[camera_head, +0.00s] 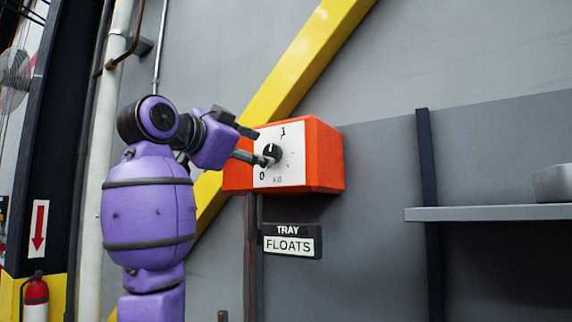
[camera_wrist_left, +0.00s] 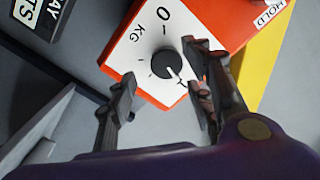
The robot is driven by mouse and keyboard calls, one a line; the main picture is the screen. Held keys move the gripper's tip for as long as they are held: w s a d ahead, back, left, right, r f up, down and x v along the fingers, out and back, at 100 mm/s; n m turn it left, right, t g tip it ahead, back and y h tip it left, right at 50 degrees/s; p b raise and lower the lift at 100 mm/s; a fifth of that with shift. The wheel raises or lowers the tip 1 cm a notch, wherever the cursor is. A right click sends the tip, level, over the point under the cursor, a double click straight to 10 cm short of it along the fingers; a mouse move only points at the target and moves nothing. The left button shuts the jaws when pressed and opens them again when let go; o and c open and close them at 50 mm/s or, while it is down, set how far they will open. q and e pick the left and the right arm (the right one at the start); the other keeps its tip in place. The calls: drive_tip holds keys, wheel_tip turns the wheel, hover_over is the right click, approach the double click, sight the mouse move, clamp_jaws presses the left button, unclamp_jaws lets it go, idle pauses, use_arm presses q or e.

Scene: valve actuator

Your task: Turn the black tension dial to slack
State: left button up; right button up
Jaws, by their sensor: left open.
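The black dial (camera_head: 272,153) is on the white face plate (camera_head: 293,171) of an orange box on the wall. The plate carries "1" at the top, "0" at the lower left and "KG" below. In the left wrist view the dial (camera_wrist_left: 165,64) has a white pointer line aimed at the lower right, away from the "0" and roughly toward the "1" side. My left gripper (camera_head: 256,147) is open at the plate's left side. Its fingers show on either side of the dial in the wrist view, the right one closer; I cannot tell whether it touches. My right gripper is not in view.
A "TRAY FLOATS" sign (camera_head: 292,241) hangs below the orange box (camera_head: 326,155). A yellow diagonal beam (camera_head: 300,66) runs behind the box. A grey shelf (camera_head: 490,213) is at the right. The wall between box and shelf is clear.

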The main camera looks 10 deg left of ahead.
sight(271, 155)
use_arm(q)
drive_tip(key=shift+w+d+r, duration=0.3)
drive_tip(key=shift+w+r, duration=0.05)
drive_tip(key=shift+r, duration=0.05)
drive_tip(key=x, duration=0.3)
drive_tip(key=shift+w+d+f, duration=0.1)
drive_tip(key=shift+w+f, duration=0.05)
drive_tip(key=shift+x, duration=0.8)
drive_tip(key=shift+w, duration=0.1)
drive_tip(key=c, duration=0.3)
drive_tip(key=shift+w, duration=0.15)
drive_tip(key=c, duration=0.8)
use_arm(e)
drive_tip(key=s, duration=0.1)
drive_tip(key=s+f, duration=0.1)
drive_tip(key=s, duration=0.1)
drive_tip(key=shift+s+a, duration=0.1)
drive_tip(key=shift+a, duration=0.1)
